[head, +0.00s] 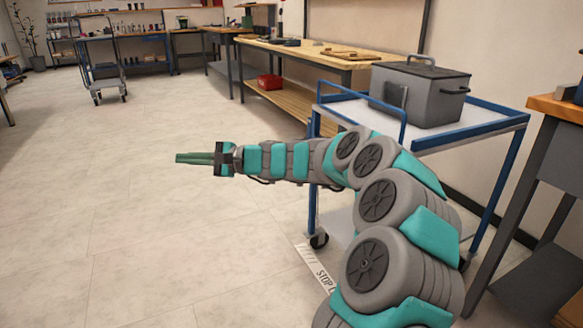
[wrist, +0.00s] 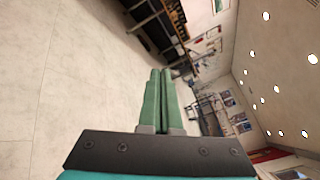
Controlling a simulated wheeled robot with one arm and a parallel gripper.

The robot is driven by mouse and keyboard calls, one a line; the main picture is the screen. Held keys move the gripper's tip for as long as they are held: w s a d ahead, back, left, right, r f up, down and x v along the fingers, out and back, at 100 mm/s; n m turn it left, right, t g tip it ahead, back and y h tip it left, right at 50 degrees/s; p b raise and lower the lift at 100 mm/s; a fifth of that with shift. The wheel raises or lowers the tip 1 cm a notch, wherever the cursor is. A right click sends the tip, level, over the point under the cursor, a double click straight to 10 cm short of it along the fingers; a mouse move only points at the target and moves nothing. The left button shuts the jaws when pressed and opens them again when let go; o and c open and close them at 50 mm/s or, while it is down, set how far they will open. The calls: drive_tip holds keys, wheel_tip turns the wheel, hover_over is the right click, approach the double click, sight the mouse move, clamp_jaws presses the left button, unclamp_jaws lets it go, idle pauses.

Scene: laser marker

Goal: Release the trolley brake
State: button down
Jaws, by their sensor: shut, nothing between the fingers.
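A blue-framed trolley (head: 512,120) with a pale top stands at the right in the head view, partly hidden behind my arm. A grey lidded box (head: 425,95) sits on its top. One of its caster wheels (head: 318,240) shows at the floor, beside a floor strip; I cannot make out a brake lever on it. My gripper (head: 180,158) points left over open floor, well left of the trolley. In the wrist view its green fingers (wrist: 161,72) lie together with nothing between them. The trolley's other near wheels are mostly hidden by my arm.
A white floor strip (head: 316,268) reading "STOP" lies by the trolley. A wooden workbench (head: 310,52) with a red bin (head: 270,82) on its lower shelf stands behind. Another trolley (head: 122,72) stands at the far left. The floor at left is clear.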

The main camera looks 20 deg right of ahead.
drive_tip(key=w+d+f+m+t+h+b, duration=0.25)
drive_tip(key=w+d+f+m+t, duration=0.35)
drive_tip(key=w+d, duration=0.45)
drive_tip(key=w+d+f+m+t+h, duration=0.1)
drive_tip(key=d+f+m+h, duration=0.2)
drive_tip(key=d, duration=0.7)
drive_tip(key=w+d+f+m+t+h+b, duration=0.1)
drive_tip(key=d+f+m+h, duration=0.3)
drive_tip(key=d+f, duration=0.4)
drive_tip(key=w+d+f+m+t+h+b, duration=0.1)
drive_tip(key=d+f+m+h, duration=0.3)
drive_tip(key=d, duration=0.8)
wheel_tip(320, 180, down, 2)
drive_tip(key=shift+d+f, duration=0.2)
drive_tip(key=shift+w+b, duration=0.2)
drive_tip(key=shift+b, duration=0.1)
drive_tip(key=w+a+r, duration=0.2)
drive_tip(key=w+r, duration=0.2)
drive_tip(key=w, duration=0.6)
drive_tip(key=shift+w+b, duration=0.25)
drive_tip(key=shift+b, duration=0.05)
drive_tip(key=shift+a, duration=0.15)
